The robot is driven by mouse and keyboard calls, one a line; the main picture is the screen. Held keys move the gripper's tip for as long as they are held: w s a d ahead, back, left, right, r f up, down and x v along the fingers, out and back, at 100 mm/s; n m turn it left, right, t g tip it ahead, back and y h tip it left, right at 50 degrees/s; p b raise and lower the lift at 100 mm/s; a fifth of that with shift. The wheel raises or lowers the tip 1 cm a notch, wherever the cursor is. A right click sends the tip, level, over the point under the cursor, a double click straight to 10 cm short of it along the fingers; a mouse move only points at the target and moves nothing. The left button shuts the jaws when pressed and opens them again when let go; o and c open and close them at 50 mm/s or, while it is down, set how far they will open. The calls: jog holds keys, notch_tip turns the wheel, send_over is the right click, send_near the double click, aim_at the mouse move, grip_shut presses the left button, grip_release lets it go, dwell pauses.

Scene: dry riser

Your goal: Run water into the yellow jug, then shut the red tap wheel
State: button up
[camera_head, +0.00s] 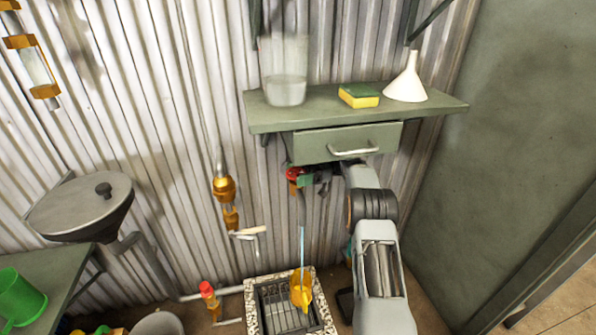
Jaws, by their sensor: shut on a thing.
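The yellow jug (301,291) stands on the metal drain grate (272,310) in the floor. A thin blue stream of water (302,247) runs straight down from the tap into the jug. The red tap wheel (293,174) sits on the corrugated wall just below the shelf drawer. My gripper (308,178) is at the wheel and shut on it, though the fingers are small and partly hidden under the drawer. The jug's water level cannot be made out.
A shelf (360,112) with a drawer (346,142) hangs directly above my gripper. It holds a clear container (286,75), a sponge (359,96) and a white funnel (407,80). Brass fittings (224,190) and a red-topped pipe (208,292) are to the left.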

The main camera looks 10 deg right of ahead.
jog(key=o, duration=0.9)
jog(key=shift+f+b, duration=0.2)
jog(key=shift+b, duration=0.35)
